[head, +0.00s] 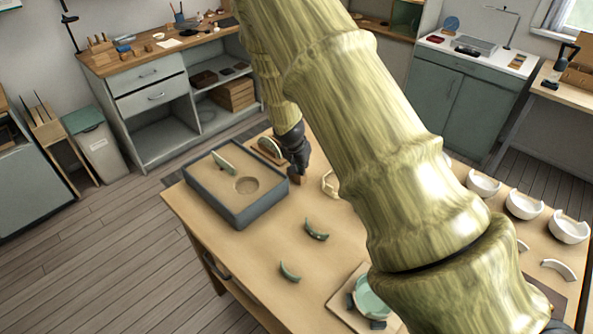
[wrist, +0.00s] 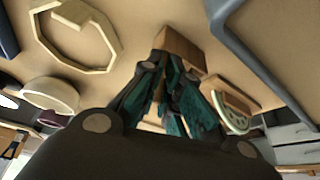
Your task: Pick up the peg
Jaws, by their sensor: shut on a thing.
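The peg is a small brown wooden block (wrist: 180,45) between my fingertips in the wrist view. In the head view its brown end (head: 297,179) shows just below the dark fingers. My gripper (head: 296,168) points down over the table and is shut on the peg; it also shows in the wrist view (wrist: 178,68). The fingers cover part of the peg. I cannot tell whether the peg touches the table.
A grey sand tray (head: 240,216) with a green shard (head: 223,163) stands left of my gripper. A pale open ring (head: 330,185) lies to its right. Green shards (head: 316,231) lie in front. White bowls (head: 524,204) stand at the right. My arm hides the table's middle.

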